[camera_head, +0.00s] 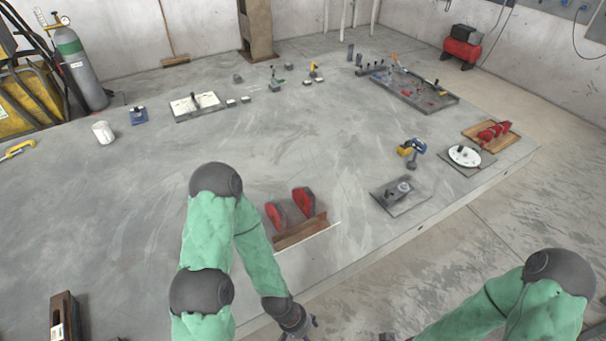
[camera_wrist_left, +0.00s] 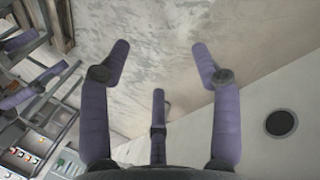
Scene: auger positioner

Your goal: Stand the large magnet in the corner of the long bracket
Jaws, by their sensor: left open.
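Two red magnets with dark edges, a left one (camera_head: 276,216) and a right one (camera_head: 304,201), stand side by side near the table's front edge. I cannot tell for sure which is larger. The long bracket (camera_head: 300,233), a rusty brown angle piece, lies just in front of them. My left gripper (camera_head: 300,334) is at the bottom of the head view, in front of the bracket and apart from it. In the left wrist view its purple fingers (camera_wrist_left: 158,62) are spread and empty. My right gripper is almost wholly cut off at the bottom edge of the head view.
A grey plate with a fixture (camera_head: 401,195) lies to the right, with a blue-yellow tool (camera_head: 411,150) behind it. A white disc on a plate (camera_head: 464,156) and a wooden board with red parts (camera_head: 491,135) are farther right. The table's middle (camera_head: 300,130) is clear.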

